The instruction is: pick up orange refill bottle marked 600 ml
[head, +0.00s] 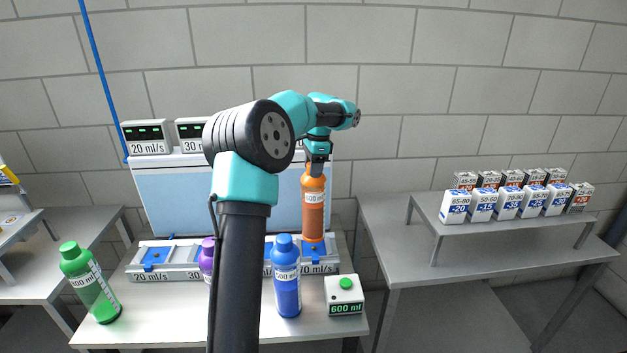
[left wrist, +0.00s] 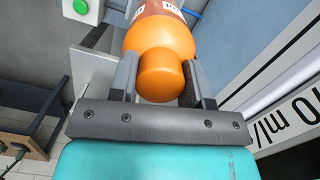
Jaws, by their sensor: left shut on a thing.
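The orange bottle (head: 313,215) is upright at the right end of the metal rack, above the blue pad by the 70 ml/s label. In the left wrist view the cap (left wrist: 163,75) sits between the two fingers of the gripper (left wrist: 163,85). I cannot tell if the bottle's base touches the rack. My right gripper is not in view.
A blue bottle (head: 286,275), a purple bottle (head: 207,257) and a green bottle (head: 90,283) stand around the rack (head: 183,275). A box with a green button reads 600 ml (head: 345,296). Boxes stand on a shelf (head: 500,235) at the right.

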